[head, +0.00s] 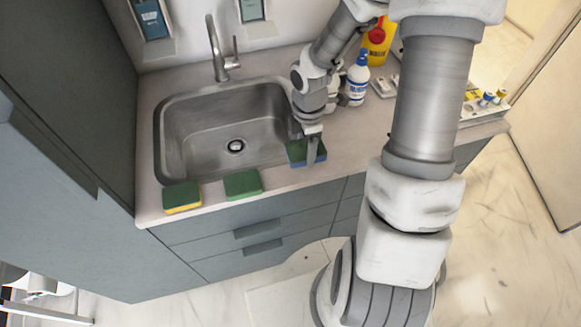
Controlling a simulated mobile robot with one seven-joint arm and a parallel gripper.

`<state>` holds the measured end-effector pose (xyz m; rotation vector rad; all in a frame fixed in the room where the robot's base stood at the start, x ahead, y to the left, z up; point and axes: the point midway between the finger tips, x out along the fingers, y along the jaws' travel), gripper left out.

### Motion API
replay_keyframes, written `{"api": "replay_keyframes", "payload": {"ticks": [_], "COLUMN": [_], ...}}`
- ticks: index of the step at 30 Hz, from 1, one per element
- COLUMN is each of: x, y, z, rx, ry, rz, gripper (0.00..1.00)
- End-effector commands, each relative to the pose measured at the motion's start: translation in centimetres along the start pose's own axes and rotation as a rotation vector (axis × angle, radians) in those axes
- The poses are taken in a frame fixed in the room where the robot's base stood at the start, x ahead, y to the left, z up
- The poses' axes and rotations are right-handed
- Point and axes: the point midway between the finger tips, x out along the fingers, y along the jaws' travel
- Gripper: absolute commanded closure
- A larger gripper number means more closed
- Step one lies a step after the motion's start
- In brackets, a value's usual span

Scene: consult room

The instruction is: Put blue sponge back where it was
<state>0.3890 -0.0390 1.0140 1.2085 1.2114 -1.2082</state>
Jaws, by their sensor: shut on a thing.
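The blue sponge (317,156), with a dark green top, is at the front right of the sink, on or just above the counter; I cannot tell whether it touches. My gripper (311,150) points down over it and is shut on it, covering part of its top. To its left, a green sponge (243,184) lies on the counter's front strip. Further left lies a sponge with a green top and yellow base (182,197).
The steel sink (195,130) with its tap (220,55) is empty. A white-and-blue pump bottle (356,80) and a yellow bottle with a red cap (378,45) stand behind my gripper. A tray of small items (484,108) is at right. Bare counter lies right of the blue sponge.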

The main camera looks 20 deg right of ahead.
Motion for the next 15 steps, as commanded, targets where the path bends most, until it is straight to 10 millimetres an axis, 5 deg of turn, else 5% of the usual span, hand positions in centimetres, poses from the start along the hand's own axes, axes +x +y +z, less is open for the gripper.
{"api": "replay_keyframes", "payload": {"ticks": [6,15], "x": [2.0,3.7], "y": [-0.3,-0.5], "z": [-3.2,-4.0], "rx": [-0.002,0.001], "ry": [0.0,0.0], "rz": [0.0,-0.002], "gripper": [0.82,0.82]}}
